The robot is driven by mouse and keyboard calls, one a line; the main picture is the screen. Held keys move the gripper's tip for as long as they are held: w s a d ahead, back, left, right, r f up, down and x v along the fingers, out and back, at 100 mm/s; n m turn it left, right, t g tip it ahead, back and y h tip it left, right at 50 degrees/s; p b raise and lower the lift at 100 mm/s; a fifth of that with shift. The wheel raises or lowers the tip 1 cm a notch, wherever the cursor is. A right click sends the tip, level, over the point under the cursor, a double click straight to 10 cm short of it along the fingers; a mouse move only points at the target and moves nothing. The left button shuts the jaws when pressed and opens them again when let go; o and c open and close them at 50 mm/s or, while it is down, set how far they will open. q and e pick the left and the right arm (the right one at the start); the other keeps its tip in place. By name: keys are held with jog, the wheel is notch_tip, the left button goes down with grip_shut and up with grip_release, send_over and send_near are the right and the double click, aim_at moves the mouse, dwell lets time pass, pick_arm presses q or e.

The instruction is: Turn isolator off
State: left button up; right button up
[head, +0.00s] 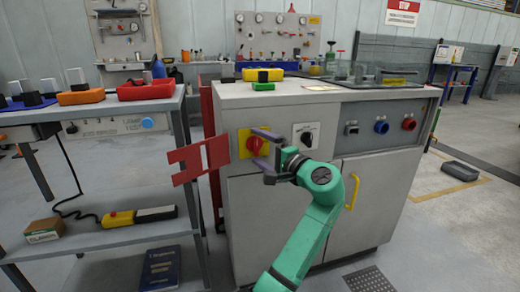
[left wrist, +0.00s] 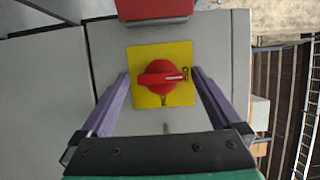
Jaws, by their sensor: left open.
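The isolator is a red rotary knob (head: 255,145) on a yellow plate (head: 244,136), on the front of the grey cabinet (head: 290,200). In the left wrist view the knob (left wrist: 161,77) has its handle bar lying sideways, with a white mark toward its right end. Small dark marks show on the plate's right and lower parts. My left gripper (head: 262,148) is open, its two purple fingers on either side of the knob in both views. I see no contact; how far the tips are from the plate is hard to tell. My right gripper is not in view.
A black selector switch (head: 306,137) on a white plate sits right of the isolator. A red slotted panel (head: 199,158) stands at the cabinet's left. A shelf rack (head: 95,107) with colored boxes is further left. A yellow handle (head: 352,191) is on the cabinet door.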

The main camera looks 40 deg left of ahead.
pick_arm(q)
jog(key=p+v, duration=0.2)
jog(key=v, duration=1.2)
jog(key=shift+d, duration=0.25)
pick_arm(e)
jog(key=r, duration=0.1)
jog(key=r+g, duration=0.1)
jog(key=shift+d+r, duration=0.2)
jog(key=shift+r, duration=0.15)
